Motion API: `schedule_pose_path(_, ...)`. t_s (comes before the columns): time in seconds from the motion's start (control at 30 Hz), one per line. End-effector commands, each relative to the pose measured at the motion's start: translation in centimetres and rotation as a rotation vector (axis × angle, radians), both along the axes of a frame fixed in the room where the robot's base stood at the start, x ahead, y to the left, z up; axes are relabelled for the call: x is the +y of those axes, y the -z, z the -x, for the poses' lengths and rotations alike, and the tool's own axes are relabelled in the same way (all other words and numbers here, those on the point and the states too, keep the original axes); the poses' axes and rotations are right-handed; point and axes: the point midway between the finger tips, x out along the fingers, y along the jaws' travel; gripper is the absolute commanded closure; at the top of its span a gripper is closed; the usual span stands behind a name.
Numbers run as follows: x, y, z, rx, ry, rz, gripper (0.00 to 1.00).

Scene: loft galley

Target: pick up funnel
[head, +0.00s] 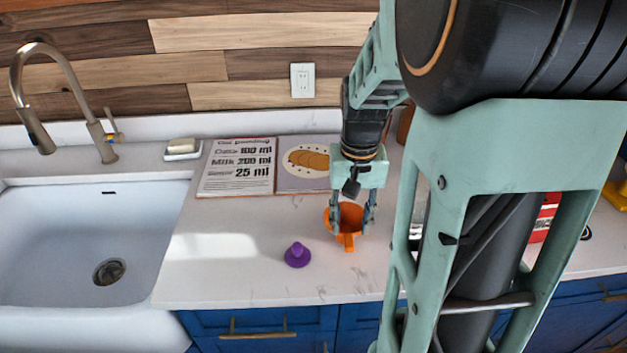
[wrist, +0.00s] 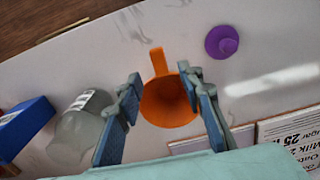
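An orange, cup-shaped piece with a narrow stem or handle, which looks like the funnel, is on the white counter in the head view (head: 348,240). In the wrist view its hollow mouth faces the camera and the stem points up the picture (wrist: 168,104). Whether it has a spout beneath is hidden. My gripper (head: 353,222) is open around it, pointing down, with one finger on each side. In the wrist view my gripper (wrist: 160,88) shows a small gap at the left finger; contact at the right finger is unclear.
A small purple cone with a round brim (head: 297,256) stands nearby, left of my gripper. A recipe book (head: 238,168) lies behind. In the wrist view, a clear jar (wrist: 78,133) and a blue box (wrist: 22,128) are at left. The sink (head: 75,235) is at far left.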

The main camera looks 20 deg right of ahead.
Motion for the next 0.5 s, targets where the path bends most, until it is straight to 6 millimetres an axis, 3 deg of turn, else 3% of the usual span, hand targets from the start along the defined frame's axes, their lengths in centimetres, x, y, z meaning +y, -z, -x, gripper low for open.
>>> schedule_pose_path(0.27, 0.1, 2.5, 0.1, 0.002, -0.001, -0.001, 0.65)
schedule_pose_path(0.5, 0.2, 6.0, 0.3, 0.002, -0.001, -0.001, 0.65)
